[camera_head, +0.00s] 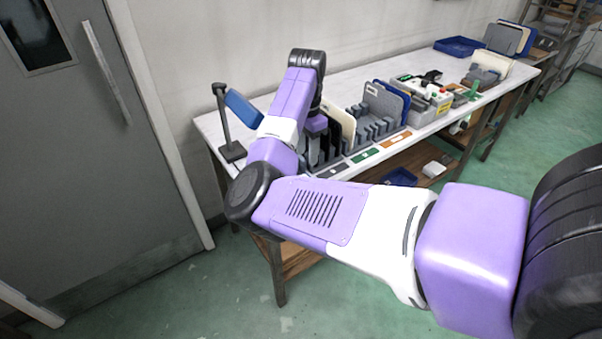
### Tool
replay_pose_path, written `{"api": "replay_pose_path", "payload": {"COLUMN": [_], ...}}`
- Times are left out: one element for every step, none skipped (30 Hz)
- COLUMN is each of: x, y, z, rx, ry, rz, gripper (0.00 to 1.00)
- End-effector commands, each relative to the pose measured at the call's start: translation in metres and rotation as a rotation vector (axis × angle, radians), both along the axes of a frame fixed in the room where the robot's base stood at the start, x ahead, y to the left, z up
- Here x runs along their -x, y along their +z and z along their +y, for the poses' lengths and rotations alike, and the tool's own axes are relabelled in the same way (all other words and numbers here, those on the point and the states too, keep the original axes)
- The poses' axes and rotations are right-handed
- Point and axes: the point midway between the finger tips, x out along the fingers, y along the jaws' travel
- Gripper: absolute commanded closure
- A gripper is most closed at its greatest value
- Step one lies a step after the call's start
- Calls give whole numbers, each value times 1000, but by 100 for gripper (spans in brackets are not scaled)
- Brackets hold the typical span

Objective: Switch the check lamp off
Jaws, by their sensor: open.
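What looks like the check lamp (224,125) stands at the left end of the white table. It has a dark square base, a thin upright post and a blue tilted panel (243,108) beside its top. I cannot tell whether the lamp is lit, and no switch can be made out. My gripper (318,155) points down over the table, to the right of the lamp and close to a grey slotted rack. It is open, with its fingertips partly lost against the dark rack parts. I see nothing held.
The white table (437,59) runs along the wall. A grey door (75,150) is at left. Green floor is clear in front.

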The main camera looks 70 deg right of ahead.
Motion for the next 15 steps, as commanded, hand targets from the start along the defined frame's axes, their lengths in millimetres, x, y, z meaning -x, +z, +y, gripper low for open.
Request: {"api": "replay_pose_path", "payload": {"x": [-1,-2,-2,-2,-2,-2,-2,-2,-2,-2,-2,-2,-1,-2,-2], "y": [0,0,-3,-6,-9,-14,-18,-23,-29,-34,-39,-45,-50,-53,-58], "z": [1,2,3,3,3,3,3,3,3,3,3,3,3,3,3], "rx": [-11,-15,-18,-19,-19,-18,-18,-18,-18,-17,-18,-17,-17,-17,-15], "ry": [-4,-5,-5,-5,-4,-3,-3,-3,-3,-3,-3,-3,-4,-4,-3], "rz": [-3,-4,-4,-3,-3,-3,-3,-4,-4,-3,-3,-3,-3,-3,-4], "gripper": [56,56,56,56,56,56,56,56,56,56,56,56,56,56,56]}}
